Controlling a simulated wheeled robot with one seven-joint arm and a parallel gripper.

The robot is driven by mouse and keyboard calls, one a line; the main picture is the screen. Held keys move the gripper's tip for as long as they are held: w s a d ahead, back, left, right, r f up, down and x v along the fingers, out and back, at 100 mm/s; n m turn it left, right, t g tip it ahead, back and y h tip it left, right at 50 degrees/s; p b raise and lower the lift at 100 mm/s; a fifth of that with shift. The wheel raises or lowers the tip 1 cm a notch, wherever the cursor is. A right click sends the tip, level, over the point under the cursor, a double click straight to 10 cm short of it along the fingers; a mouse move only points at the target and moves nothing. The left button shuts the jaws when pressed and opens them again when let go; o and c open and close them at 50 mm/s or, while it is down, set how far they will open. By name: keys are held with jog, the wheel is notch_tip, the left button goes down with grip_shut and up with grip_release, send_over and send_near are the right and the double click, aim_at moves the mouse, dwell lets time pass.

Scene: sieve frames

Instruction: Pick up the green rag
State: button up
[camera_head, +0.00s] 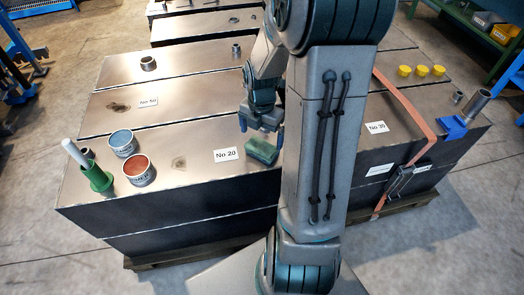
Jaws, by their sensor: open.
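The green rag (262,151) looks like a small folded dark green pad. It lies on the metal top of the tank block, just right of the "No 20" label. My gripper (260,130) is open and empty, with its fingers pointing down. In the picture it is just above and behind the rag. I cannot tell how high the fingertips are over it. My own arm stands in front and hides the surface directly right of the rag.
A blue-topped can (122,142), a red-topped can (138,168) and a green holder (94,178) with a pale rod stand at the left. An orange strap (408,100), yellow caps (421,71) and a blue cloth (452,129) are at the right.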

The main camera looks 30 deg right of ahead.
aim_at(262, 144)
jog(key=f+b, duration=0.1)
jog(key=f, duration=0.5)
jog(key=shift+w+d+f+b, duration=0.2)
jog(key=shift+f+b, duration=0.15)
jog(key=shift+b, duration=0.05)
jog(key=shift+r, duration=0.1)
jog(key=c, duration=0.9)
jog(key=shift+r, duration=0.1)
jog(key=r+p, duration=0.1)
jog(key=r, duration=0.3)
jog(key=shift+d+r+p, duration=0.2)
jog(key=shift+r+p, duration=0.15)
jog(key=shift+p, duration=0.05)
jog(key=s+d+r, duration=0.2)
jog(key=d, duration=0.1)
jog(key=s+d+r+p, duration=0.1)
jog(key=d+r, duration=0.1)
jog(key=d, duration=0.1)
jog(key=s+d+r+p, duration=0.1)
jog(key=s+d+r, duration=0.1)
jog(key=d, duration=0.1)
jog(key=shift+s+d, duration=0.35)
jog(key=shift+d, duration=0.05)
